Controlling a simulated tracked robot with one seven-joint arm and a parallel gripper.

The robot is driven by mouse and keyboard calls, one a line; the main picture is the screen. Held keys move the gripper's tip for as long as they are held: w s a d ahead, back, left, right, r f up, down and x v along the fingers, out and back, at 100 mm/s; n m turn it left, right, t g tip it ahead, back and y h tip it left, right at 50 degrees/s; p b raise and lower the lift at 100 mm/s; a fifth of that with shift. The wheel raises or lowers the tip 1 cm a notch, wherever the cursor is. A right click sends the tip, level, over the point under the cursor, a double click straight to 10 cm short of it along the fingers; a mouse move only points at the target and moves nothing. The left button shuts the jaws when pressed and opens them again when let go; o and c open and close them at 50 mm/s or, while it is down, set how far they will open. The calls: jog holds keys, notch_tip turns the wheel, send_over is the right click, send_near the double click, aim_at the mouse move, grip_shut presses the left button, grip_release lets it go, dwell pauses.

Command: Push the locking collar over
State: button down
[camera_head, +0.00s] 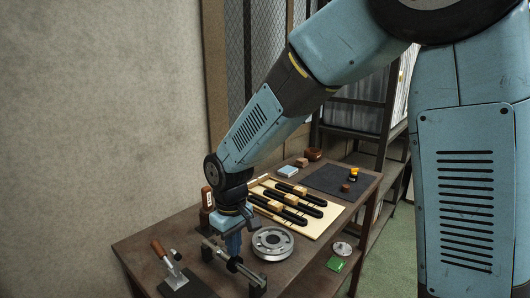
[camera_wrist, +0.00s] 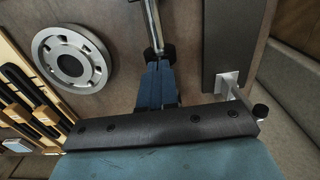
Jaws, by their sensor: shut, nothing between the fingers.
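A steel spindle (camera_wrist: 152,22) shows at the top of the wrist view, with a dark collar (camera_wrist: 160,52) around it. In the head view the spindle fixture stands at the front of the table with a dark upright (camera_head: 258,283), and the dark collar (camera_head: 234,265) is below my fingers. My gripper (camera_head: 234,252) points down at it. In the wrist view my gripper (camera_wrist: 158,68) is shut with nothing between the fingers. Its tips are right at the collar; I cannot tell whether they touch it.
A silver reel (camera_head: 272,243) lies right of the fixture. A pale board (camera_head: 318,223) with black strips and wooden blocks and a dark mat (camera_head: 325,180) lie farther back. A bottle (camera_head: 208,197) stands behind.

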jog(key=shift+w+a, duration=0.1)
jog(key=shift+a, duration=0.05)
dwell(0.4)
jog(key=shift+r, duration=0.15)
jog(key=shift+r, duration=2.35)
jog(key=shift+r, duration=0.1)
notch_tip(320, 180, up, 13)
jog(key=s+d+r+m+t, duration=0.1)
jog(key=d+m, duration=0.2)
jog(key=d, duration=0.6)
jog(key=s+d+r+m+t, duration=0.2)
jog(key=d, duration=0.8)
jog(key=s+d+f+m+t, duration=0.2)
jog(key=s+d+m, duration=0.3)
jog(key=s+d, duration=0.3)
jog(key=d+f, duration=0.1)
jog(key=d, duration=0.3)
jog(key=shift+d+t, duration=0.25)
jog(key=shift+t, duration=0.05)
jog(key=shift+a, duration=0.1)
